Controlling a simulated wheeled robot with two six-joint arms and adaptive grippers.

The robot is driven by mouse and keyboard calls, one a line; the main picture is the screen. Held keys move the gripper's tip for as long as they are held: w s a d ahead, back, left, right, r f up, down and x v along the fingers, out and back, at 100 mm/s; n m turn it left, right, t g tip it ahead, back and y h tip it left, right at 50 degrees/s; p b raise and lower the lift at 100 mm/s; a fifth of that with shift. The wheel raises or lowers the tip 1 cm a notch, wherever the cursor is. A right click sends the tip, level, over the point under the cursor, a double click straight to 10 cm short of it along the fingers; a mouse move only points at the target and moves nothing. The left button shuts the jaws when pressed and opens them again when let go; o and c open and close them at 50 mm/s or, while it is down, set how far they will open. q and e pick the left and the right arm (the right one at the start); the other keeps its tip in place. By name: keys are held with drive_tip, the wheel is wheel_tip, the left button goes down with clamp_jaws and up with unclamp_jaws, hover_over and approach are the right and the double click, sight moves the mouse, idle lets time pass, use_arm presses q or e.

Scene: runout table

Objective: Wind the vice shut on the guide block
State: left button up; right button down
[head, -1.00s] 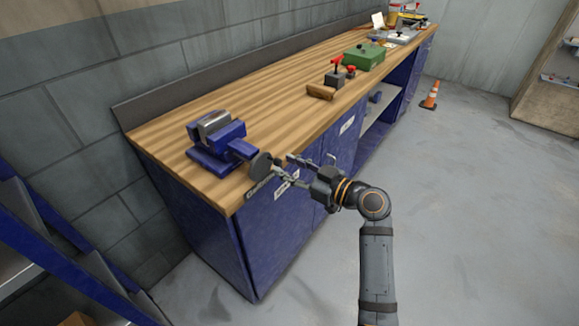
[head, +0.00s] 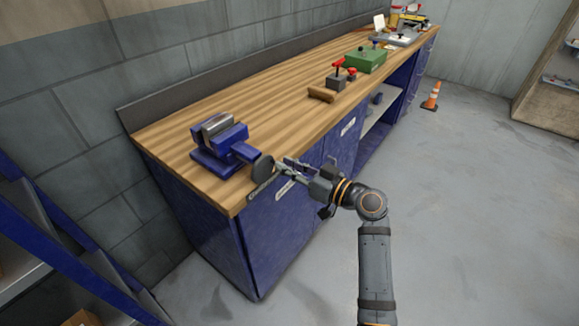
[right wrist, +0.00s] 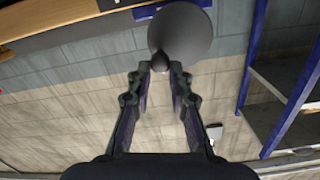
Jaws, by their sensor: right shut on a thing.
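The blue vice (head: 224,158) stands on the near left end of the wooden bench. A grey metal block, which looks like the guide block (head: 216,126), sits at its jaws; I cannot tell whether there is a gap. A dark round wheel (head: 262,168) is at the vice's front end, over the bench edge. My right gripper (head: 283,172) is at the wheel. In the right wrist view its fingertips (right wrist: 161,67) are shut on a small dark knob (right wrist: 160,57) in front of the grey wheel (right wrist: 186,30). My left gripper is in neither view.
Farther along the bench (head: 275,105) are a wooden block with a red-handled clamp (head: 335,82), a green box (head: 366,60) and a grey tray (head: 396,38). An orange cone (head: 431,97) stands on the floor. A blue rack (head: 60,245) is at left.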

drive_tip(key=shift+a+r+m+p, duration=0.2)
drive_tip(key=shift+a+m+p, duration=0.1)
drive_tip(key=shift+m, duration=0.3)
drive_tip(key=shift+a+r+m+p, duration=0.2)
drive_tip(key=shift+m+p, duration=0.1)
drive_tip(key=shift+m, duration=0.3)
drive_tip(key=shift+w+d+f+m, duration=0.15)
drive_tip(key=shift+f+m, duration=0.15)
drive_tip(key=shift+m, duration=0.3)
drive_tip(key=shift+f, duration=0.2)
drive_tip(key=shift+m, duration=0.3)
drive_tip(key=m, duration=0.1)
drive_tip(key=f+m+p, duration=0.1)
drive_tip(key=m, duration=0.1)
drive_tip(key=shift+w+d+f+p, duration=0.1)
drive_tip(key=shift+w+f+p, duration=0.1)
drive_tip(key=shift+w+p, duration=0.1)
